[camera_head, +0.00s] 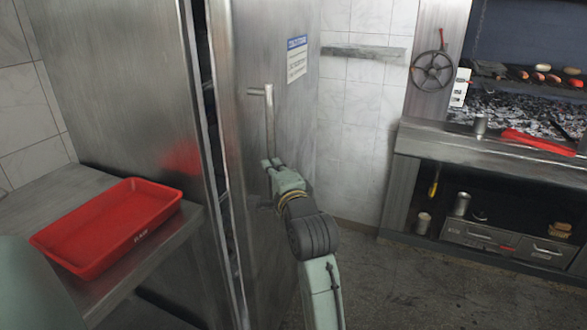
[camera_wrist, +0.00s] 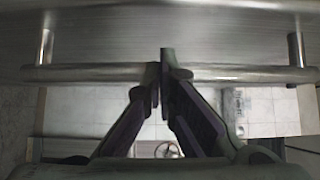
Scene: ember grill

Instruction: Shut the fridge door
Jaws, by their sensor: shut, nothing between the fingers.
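The steel fridge door (camera_head: 240,70) stands ajar, with a narrow dark gap between it and the fridge body (camera_head: 120,80). A bar handle (camera_head: 269,115) runs upright on the door's face. My gripper (camera_head: 271,162) is at the handle's lower part. In the wrist view the handle (camera_wrist: 90,73) crosses the picture, and my shut fingertips (camera_wrist: 166,72) overlap the middle of the bar, with nothing held. I cannot tell whether they touch it. The door's steel face (camera_wrist: 120,35) fills the top of the wrist view.
A red tray (camera_head: 110,228) sits on a steel counter (camera_head: 185,232) at the left. The charcoal grill (camera_head: 495,110) stands at the right, with tins and drawers below. Open floor (camera_head: 400,285) lies between the fridge and the grill. A white tiled wall is behind.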

